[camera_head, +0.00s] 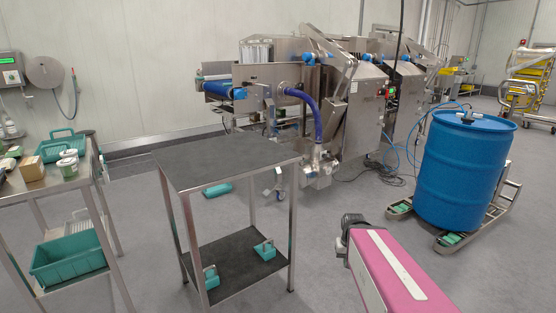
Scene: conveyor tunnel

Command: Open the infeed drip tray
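The steel conveyor machine (362,105) stands at the back middle. Its infeed end has a short blue belt (222,89) at the left, with steel panels and a purple hose beside it. I cannot make out a drip tray under the belt; that area is small and partly behind the steel table. My pink and white arm (395,275) enters from the bottom right. A dark part at its far end, in front of the machine and left of the blue drum, may be my gripper (352,221). Its fingers cannot be made out, and it is well short of the machine.
A steel table with a dark top (222,158) stands between me and the infeed. A side table (45,185) with goods and teal bins is at the left. A blue drum (460,170) stands on a pallet truck at the right. Hoses lie on the floor near the machine.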

